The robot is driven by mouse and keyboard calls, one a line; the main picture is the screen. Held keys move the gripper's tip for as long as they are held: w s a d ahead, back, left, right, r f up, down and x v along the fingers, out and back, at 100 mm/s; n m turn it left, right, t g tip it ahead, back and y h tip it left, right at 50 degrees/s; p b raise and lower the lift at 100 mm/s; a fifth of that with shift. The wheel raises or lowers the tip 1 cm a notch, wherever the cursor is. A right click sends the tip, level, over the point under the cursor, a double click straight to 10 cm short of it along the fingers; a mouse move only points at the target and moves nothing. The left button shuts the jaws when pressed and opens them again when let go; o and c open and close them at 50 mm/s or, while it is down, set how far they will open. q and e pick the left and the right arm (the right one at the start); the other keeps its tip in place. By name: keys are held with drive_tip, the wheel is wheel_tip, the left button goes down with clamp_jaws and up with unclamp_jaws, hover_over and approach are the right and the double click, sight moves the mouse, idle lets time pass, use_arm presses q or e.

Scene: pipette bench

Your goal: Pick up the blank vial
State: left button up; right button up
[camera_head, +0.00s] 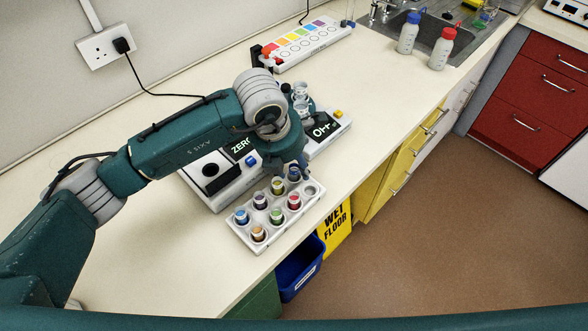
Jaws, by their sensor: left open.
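A white vial rack (262,245) stands near the front edge of the bench, holding several vials with coloured contents in two rows. At its right end is a pale grey, colourless round spot (310,190); I cannot tell whether this is the blank vial or an empty hole. No vial is visibly held. My right gripper is not in view.
A white instrument (212,172) with a "ZERO" display stands behind the rack, partly hidden by my arm. A colour-labelled strip (305,45) lies farther back. Bottles (442,48) stand by the sink. A blue bin (297,268) is below the bench edge.

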use_arm(q)
drive_tip(key=c, duration=0.9)
drive_tip(key=shift+c, duration=0.2)
